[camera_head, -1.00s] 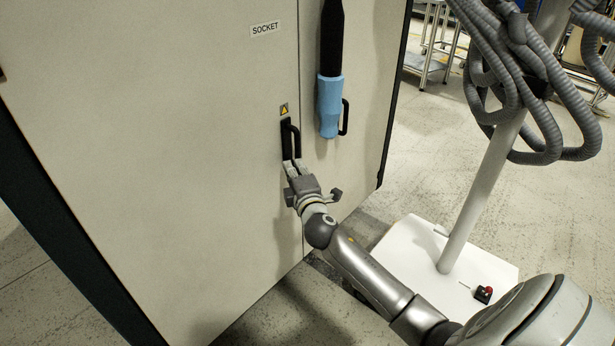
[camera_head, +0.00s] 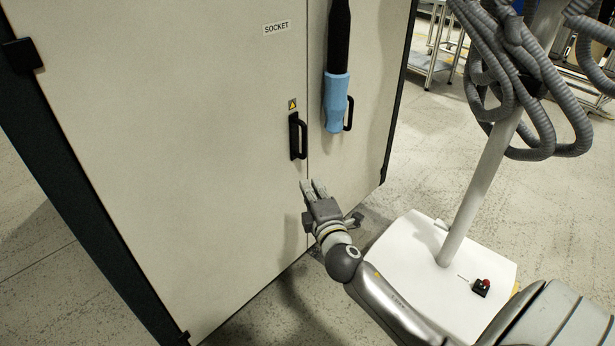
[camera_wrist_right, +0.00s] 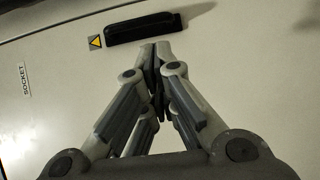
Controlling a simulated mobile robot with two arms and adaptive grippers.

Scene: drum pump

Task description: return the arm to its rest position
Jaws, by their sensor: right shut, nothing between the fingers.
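My right gripper (camera_head: 314,186) is in front of the cabinet, just below the black handle (camera_head: 298,136) of the left door and apart from it. In the right wrist view the fingertips of my right gripper (camera_wrist_right: 156,48) meet with nothing between them. The same black handle (camera_wrist_right: 145,28) lies beyond the fingertips there, beside a yellow warning label (camera_wrist_right: 95,42). My right arm (camera_head: 385,300) reaches in from the lower right. My left gripper is in neither view.
The pale cabinet doors (camera_head: 190,150) look closed, with a second handle (camera_head: 348,114) and a blue-and-black hanging tool (camera_head: 336,95) on the right door. A pole with grey hoses (camera_head: 535,90) rises from a white base (camera_head: 415,255) to the right.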

